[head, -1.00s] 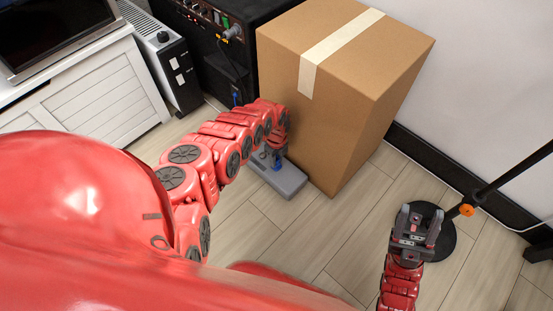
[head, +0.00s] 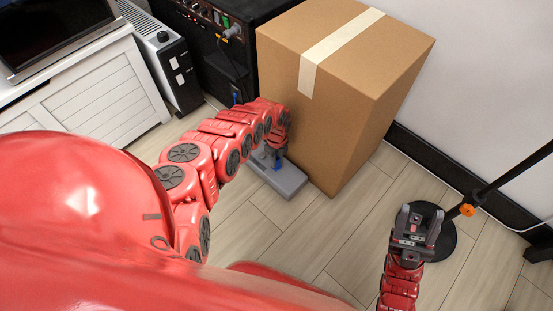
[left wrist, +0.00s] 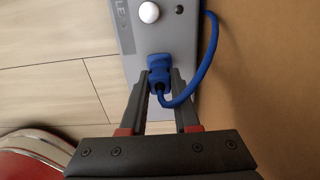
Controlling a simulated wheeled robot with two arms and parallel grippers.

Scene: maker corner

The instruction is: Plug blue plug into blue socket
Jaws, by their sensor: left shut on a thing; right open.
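The blue plug (left wrist: 158,68) sits between the fingertips of my left gripper (left wrist: 161,78) in the left wrist view, and the jaws are shut on it. Its blue cable (left wrist: 207,65) loops to the right. The plug is against the grey socket block (left wrist: 130,68); the blue socket is hidden behind it, so I cannot tell how deep it sits. In the head view my left gripper (head: 279,151) is low over the grey block (head: 287,184), with a bit of blue under it. My right gripper (head: 417,224) is open and empty, away to the right.
A large cardboard box (head: 335,85) stands close beside the block and my left gripper. A black cabinet (head: 222,55) with cables is behind. A stand with a black round base (head: 440,247) is near my right gripper. Wooden floor between is clear.

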